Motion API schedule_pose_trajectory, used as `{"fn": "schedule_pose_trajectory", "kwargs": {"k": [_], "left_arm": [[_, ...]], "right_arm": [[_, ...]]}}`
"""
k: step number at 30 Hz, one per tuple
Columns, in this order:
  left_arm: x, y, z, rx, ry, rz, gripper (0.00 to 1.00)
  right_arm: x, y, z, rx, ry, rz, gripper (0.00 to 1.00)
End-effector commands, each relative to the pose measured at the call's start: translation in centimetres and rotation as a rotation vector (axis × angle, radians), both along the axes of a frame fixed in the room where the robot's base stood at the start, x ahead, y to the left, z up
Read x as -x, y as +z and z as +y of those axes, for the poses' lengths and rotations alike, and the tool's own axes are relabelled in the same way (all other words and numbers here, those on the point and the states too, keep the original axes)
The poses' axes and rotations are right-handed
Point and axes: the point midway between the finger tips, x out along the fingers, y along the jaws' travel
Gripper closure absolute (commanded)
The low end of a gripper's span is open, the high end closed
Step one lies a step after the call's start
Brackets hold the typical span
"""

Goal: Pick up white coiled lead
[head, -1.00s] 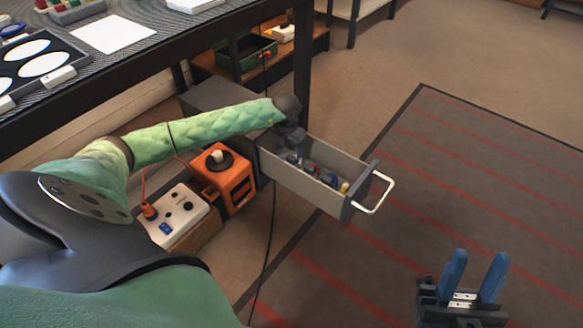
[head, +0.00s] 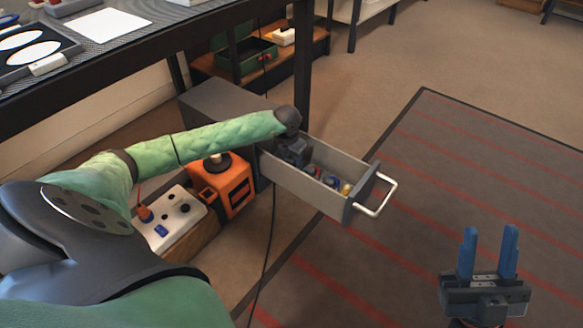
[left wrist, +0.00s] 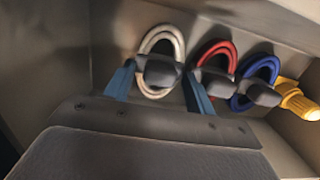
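The white coiled lead (left wrist: 172,38) lies in the open drawer (head: 318,190), a loop with a grey block across it. My left gripper (head: 294,152) reaches down into the drawer in the head view and hides the white lead there. My right gripper (head: 488,252) is open and empty above the striped mat.
A red coiled lead (left wrist: 232,50), a blue one (left wrist: 276,66) and a yellow piece (left wrist: 298,100) lie in a row right of the white lead. An orange device (head: 236,188) and a white switch box (head: 172,222) stand left of the drawer. The striped mat (head: 450,170) is clear.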

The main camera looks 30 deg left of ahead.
Motion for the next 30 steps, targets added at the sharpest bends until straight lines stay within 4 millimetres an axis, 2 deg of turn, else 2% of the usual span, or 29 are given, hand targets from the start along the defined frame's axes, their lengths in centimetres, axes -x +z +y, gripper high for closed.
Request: {"fn": "schedule_pose_trajectory", "kwargs": {"k": [1,8,15,19,30], "left_arm": [[0.0,0.0,0.0,0.0,0.0,0.0,0.56],[0.0,0.0,0.0,0.0,0.0,0.0,1.0],[0.0,0.1,0.0,0.0,0.0,0.0,1.0],[0.0,0.9,0.0,0.0,0.0,-0.001,1.0],[-0.1,6.4,0.0,-0.001,0.0,-0.002,1.0]], "right_arm": [[0.0,0.0,0.0,0.0,0.0,0.0,0.62],[0.0,0.0,0.0,0.0,0.0,-0.001,0.62],[0.0,0.1,0.0,0.0,0.0,-0.002,0.62],[0.2,0.7,0.0,-0.002,-0.001,-0.013,0.62],[4.4,2.7,0.3,-0.141,-0.037,-0.057,0.62]]}}
